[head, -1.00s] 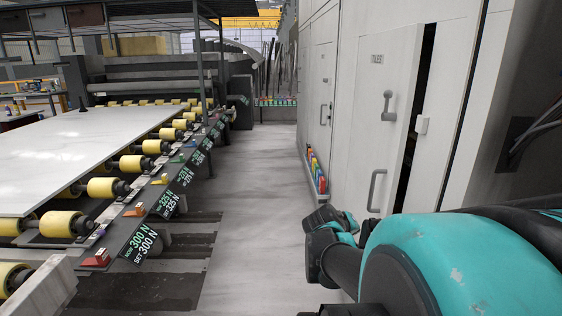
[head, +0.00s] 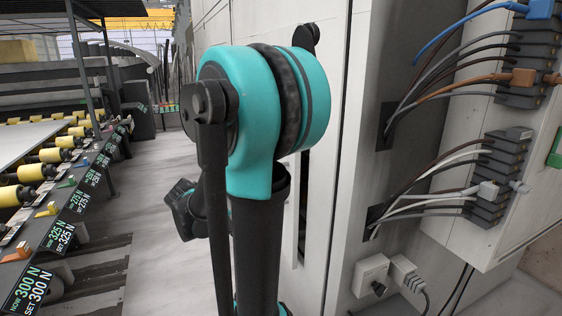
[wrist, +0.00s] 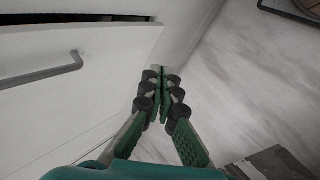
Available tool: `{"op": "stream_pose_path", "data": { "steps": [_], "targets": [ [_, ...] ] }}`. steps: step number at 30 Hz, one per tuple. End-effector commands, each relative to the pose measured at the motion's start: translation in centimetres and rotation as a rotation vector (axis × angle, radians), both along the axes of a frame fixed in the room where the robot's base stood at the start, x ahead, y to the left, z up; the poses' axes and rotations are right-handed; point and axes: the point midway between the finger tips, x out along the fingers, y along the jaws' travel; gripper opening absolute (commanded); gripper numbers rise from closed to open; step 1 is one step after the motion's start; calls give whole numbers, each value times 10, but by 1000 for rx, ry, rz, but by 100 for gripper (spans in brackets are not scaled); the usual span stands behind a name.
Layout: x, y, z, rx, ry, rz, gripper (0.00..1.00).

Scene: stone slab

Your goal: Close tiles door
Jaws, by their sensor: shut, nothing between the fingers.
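The white tiles door shows in the wrist view (wrist: 100,62), with a grey bar handle (wrist: 42,74) on its face. A dark gap (wrist: 70,20) runs along one edge of the door, so it stands ajar. In the head view my arm hides most of the door. A narrow dark slit (head: 303,200) shows just right of the arm. My gripper (wrist: 163,82) is shut and empty, its fingertips close to the end of the white door panel. I cannot tell whether they touch it. The fingertips are hidden in the head view.
A roller line (head: 45,180) with yellow rollers stands at the left. The floor aisle (head: 150,235) between it and the cabinets is clear. Cables and dark connector blocks (head: 510,165) are on the cabinet at the right, with white sockets (head: 372,275) below.

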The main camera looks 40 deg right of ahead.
Motion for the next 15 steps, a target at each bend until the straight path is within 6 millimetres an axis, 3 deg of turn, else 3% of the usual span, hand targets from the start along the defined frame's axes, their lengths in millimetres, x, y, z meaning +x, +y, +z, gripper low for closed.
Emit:
{"op": "stream_pose_path", "data": {
  "steps": [3, 6, 12, 15],
  "targets": [
    [30, -37, 42, -219, 71, -68, 0],
    [51, -61, 81, -410, 118, -141, 0],
    [84, -79, 146, -724, 166, -282, 0],
    [94, -79, 165, -818, 173, -331, 0]
  ]
}}
